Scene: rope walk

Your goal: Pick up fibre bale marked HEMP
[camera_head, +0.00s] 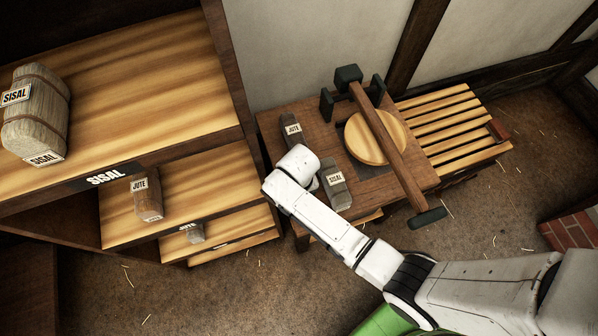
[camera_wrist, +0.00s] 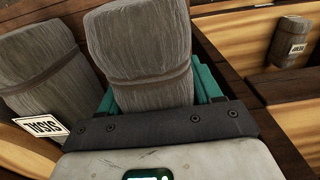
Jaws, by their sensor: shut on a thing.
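My gripper (camera_wrist: 157,92) has its teal fingers shut on a grey fibre bale (camera_wrist: 138,52) with a dark band. The held bale's mark is not visible, so I cannot tell whether it reads HEMP. In the head view my white wrist covers the fingers and this bale, over the left part of the wooden bench (camera_head: 270,122). A JUTE bale (camera_head: 290,129) stands behind my wrist.
A press with a round wooden plate (camera_head: 365,142) and a long lever (camera_head: 395,155) fills the bench's right side. A shelf unit (camera_head: 150,85) at left bears a large SISAL bale (camera_head: 38,115) and a JUTE bale (camera_head: 148,200). A slatted rack (camera_head: 450,120) adjoins the bench.

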